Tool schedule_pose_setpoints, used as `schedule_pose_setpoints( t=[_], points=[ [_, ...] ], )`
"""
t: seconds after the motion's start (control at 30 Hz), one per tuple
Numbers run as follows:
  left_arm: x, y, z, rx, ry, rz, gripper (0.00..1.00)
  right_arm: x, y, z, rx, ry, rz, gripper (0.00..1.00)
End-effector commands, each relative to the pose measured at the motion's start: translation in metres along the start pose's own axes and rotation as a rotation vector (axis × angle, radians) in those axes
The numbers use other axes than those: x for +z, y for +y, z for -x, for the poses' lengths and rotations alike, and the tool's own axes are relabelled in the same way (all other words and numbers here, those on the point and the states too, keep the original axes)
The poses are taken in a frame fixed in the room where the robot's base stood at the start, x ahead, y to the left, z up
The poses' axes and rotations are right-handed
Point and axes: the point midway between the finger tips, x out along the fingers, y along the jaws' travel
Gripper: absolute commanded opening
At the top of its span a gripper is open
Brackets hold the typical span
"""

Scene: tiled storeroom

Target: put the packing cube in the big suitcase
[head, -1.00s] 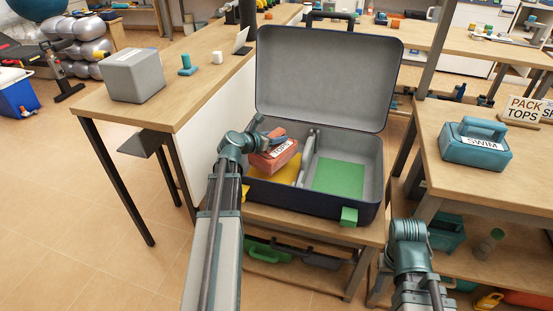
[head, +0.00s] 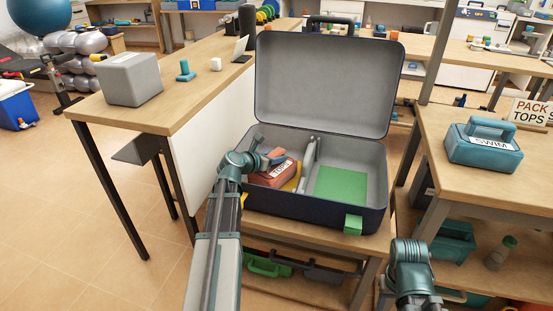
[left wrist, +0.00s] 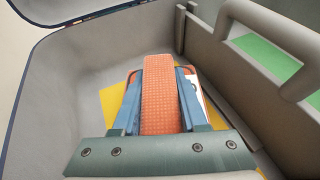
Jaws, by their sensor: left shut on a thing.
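The packing cube is orange-red with a white TOPS label (head: 283,169). It is inside the left compartment of the big open suitcase (head: 318,216), over a yellow patch (left wrist: 114,102). My left gripper (head: 272,158) is shut on the cube's broad orange handle (left wrist: 160,95), with one blue finger on each side in the left wrist view. Whether the cube touches the suitcase floor is hard to tell. The right arm shows at the lower right of the head view, but its gripper fingers do not show.
A grey divider (left wrist: 218,62) separates the yellow patch from a green patch (head: 341,185) in the right compartment. The lid (head: 328,85) stands open behind. A blue SWIM cube (head: 484,146) sits on the right table, a grey box (head: 131,80) on the left table.

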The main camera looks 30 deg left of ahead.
Motion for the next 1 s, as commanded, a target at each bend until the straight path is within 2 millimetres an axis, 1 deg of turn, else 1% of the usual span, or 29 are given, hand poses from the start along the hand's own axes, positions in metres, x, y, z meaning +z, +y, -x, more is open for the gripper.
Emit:
schedule_pose_setpoints(
  t=[0.1,0.13,0.2,0.3,0.57,0.67,0.77,1.0],
  points=[
    [-0.004,0.0,-0.002,0.0,0.0,0.0,0.0,0.0,0.0,-0.004,0.0,0.0,-0.001,0.5],
    [-0.004,0.0,-0.002,0.0,0.0,0.0,0.44,0.0,0.0,-0.004,0.0,0.0,-0.001,0.5],
    [-0.003,0.0,-0.001,0.0,0.0,0.0,0.57,0.0,0.0,-0.003,0.0,0.0,-0.001,0.5],
    [-0.003,0.0,-0.001,0.0,0.0,0.0,0.72,0.0,0.0,-0.003,0.0,0.0,-0.001,0.5],
    [-0.002,0.0,-0.001,0.0,0.0,0.0,0.72,0.0,0.0,-0.002,0.0,0.0,-0.001,0.5],
    [0.003,0.0,0.001,0.0,0.0,0.0,0.72,0.0,0.0,0.003,0.0,0.0,0.0,0.5],
    [0.002,-0.001,0.017,0.001,0.0,0.001,0.72,0.001,0.001,0.009,0.0,0.0,0.001,0.5],
    [0.003,-0.002,0.069,0.003,0.0,0.002,0.72,0.002,0.003,0.029,0.001,0.0,0.004,0.5]
  ],
)
